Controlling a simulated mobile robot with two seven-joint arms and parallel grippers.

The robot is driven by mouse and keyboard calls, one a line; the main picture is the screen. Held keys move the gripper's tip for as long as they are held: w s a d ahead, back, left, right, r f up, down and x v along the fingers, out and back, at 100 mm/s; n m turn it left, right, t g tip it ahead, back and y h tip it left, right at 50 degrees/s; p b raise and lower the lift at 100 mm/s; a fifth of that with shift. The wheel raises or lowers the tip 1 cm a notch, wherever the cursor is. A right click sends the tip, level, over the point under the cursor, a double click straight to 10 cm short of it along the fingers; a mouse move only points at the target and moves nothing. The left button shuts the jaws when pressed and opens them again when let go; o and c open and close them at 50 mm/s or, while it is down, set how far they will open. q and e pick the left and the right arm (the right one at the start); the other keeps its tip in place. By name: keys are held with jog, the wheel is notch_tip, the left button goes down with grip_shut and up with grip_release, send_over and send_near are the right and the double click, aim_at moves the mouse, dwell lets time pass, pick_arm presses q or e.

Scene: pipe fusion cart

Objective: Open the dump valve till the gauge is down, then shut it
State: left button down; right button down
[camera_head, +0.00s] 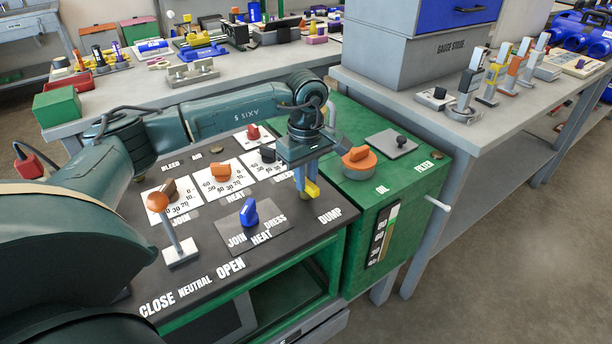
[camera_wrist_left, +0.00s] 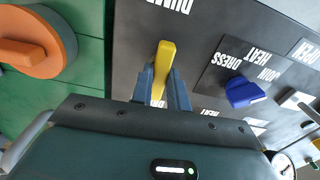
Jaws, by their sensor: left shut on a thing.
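The dump valve's yellow lever (camera_head: 313,190) is on the dark control panel beside the white DUMP label (camera_head: 330,215). My left gripper (camera_head: 308,188) comes down over the lever from above, its blue-grey fingers shut on it. In the left wrist view the yellow lever (camera_wrist_left: 165,58) stands between the two fingers (camera_wrist_left: 161,88), its tip pointing toward the DUMP lettering. My left gripper and wrist hide part of the panel's back. My right gripper is not seen.
A blue selector knob (camera_head: 249,213), an orange-balled joystick (camera_head: 170,228) and several dial knobs share the panel. An orange OIL cap (camera_head: 359,160) sits on the green tank (camera_head: 420,180) at the right, close to my wrist. Benches with tools stand behind.

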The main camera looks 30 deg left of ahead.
pick_arm(q)
jog(key=c, duration=1.4)
grip_release()
jog(key=shift+o, duration=0.2)
jog(key=shift+r, duration=0.1)
notch_tip(320, 180, up, 13)
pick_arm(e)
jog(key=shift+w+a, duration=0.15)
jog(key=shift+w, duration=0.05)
pick_arm(q)
jog(key=shift+r+p, duration=0.15)
jog(key=shift+p, duration=0.2)
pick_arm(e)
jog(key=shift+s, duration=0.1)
